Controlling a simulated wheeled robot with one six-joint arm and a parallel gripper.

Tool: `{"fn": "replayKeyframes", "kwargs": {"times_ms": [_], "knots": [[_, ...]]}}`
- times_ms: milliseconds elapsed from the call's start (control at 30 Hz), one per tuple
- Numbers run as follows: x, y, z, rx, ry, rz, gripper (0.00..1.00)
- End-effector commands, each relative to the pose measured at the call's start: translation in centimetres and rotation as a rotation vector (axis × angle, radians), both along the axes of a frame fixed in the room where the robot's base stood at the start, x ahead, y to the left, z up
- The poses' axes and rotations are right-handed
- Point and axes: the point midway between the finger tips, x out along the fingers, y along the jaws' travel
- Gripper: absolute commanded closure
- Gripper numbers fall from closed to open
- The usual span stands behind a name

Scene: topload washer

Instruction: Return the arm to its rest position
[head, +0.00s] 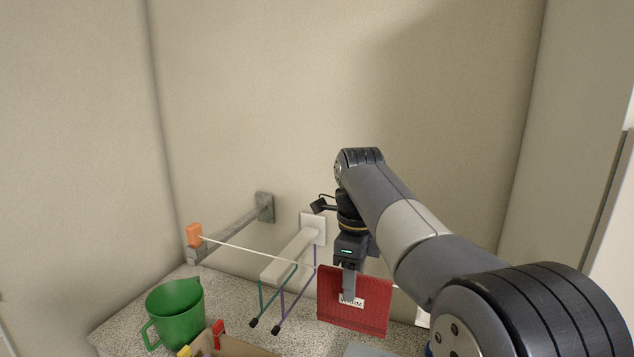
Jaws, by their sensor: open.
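My arm reaches in from the lower right of the head view and bends down at the wrist. My gripper (350,292) points down in front of a red cloth (372,308). The cloth hangs at the right part of a thin pale line and bears a white label reading "WARM", partly covered by the fingers. The gripper is open. I cannot tell whether its fingers touch the cloth.
A grey wall bracket (235,231) with an orange clip (194,235) holds the line. A white wall arm (291,256) carries green and purple cords. A green jug (176,312) and a cardboard box (236,347) stand on the speckled counter (120,325). The wall above is clear.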

Motion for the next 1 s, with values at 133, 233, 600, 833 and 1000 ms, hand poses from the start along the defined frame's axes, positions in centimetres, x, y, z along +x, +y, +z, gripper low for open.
{"fn": "replayKeyframes", "kwargs": {"times_ms": [133, 233, 600, 833, 1000], "knots": [[0.0, 0.0, 0.0, 0.0, 0.0, 0.0, 0.55], [0.0, 0.0, 0.0, 0.0, 0.0, 0.0, 0.55], [0.1, 0.0, 0.5, 0.0, -0.004, 0.0, 0.55], [0.1, 0.0, 4.7, 0.0, -0.002, 0.0, 0.55], [0.1, 0.0, 7.6, 0.001, -0.004, 0.0, 0.55]]}}
